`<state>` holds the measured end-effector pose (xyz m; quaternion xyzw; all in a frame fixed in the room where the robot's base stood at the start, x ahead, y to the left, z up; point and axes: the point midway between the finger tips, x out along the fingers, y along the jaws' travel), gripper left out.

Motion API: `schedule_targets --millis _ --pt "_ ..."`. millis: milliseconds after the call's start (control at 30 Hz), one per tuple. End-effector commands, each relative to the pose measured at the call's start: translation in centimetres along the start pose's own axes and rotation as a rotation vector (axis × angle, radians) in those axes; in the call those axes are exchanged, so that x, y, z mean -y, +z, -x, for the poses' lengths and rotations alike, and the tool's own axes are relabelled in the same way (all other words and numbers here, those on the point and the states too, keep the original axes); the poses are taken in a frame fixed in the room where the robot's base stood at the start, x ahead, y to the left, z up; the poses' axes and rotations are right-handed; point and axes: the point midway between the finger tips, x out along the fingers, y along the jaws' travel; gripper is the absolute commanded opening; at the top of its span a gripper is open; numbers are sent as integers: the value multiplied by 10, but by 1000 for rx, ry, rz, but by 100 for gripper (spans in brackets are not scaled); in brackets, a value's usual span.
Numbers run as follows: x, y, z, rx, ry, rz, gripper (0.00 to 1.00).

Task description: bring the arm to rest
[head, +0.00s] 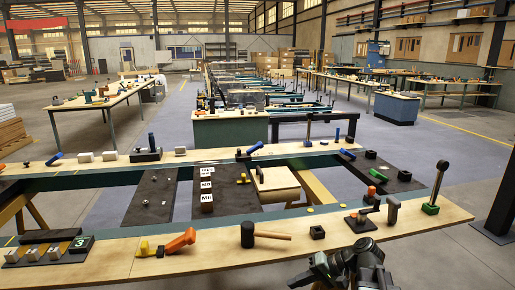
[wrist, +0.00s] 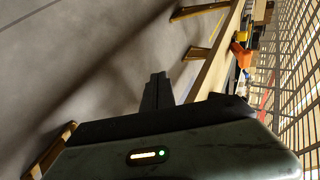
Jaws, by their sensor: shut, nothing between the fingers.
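My arm (head: 350,266) shows at the bottom of the head view, folded low in front of the near bench edge. In the wrist view my gripper (wrist: 157,92) is shut, with its dark fingers together and nothing between them. It points out over the bare grey floor (wrist: 95,60), apart from the bench. The fingertips cannot be made out in the head view.
The near wooden bench (head: 330,250) carries a black mallet (head: 248,235), an orange-handled tool (head: 180,241), a black block (head: 317,232) and a tall lever with a green base (head: 431,208). In the wrist view the bench edge (wrist: 215,70) runs along the right. The floor is clear at left.

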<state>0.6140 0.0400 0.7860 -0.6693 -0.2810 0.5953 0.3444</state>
Motion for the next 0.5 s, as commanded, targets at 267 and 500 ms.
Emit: schedule_targets --millis 267,500 --pt "-26 49 -78 173 462 117 0" --pt "-93 44 -29 132 867 113 0"
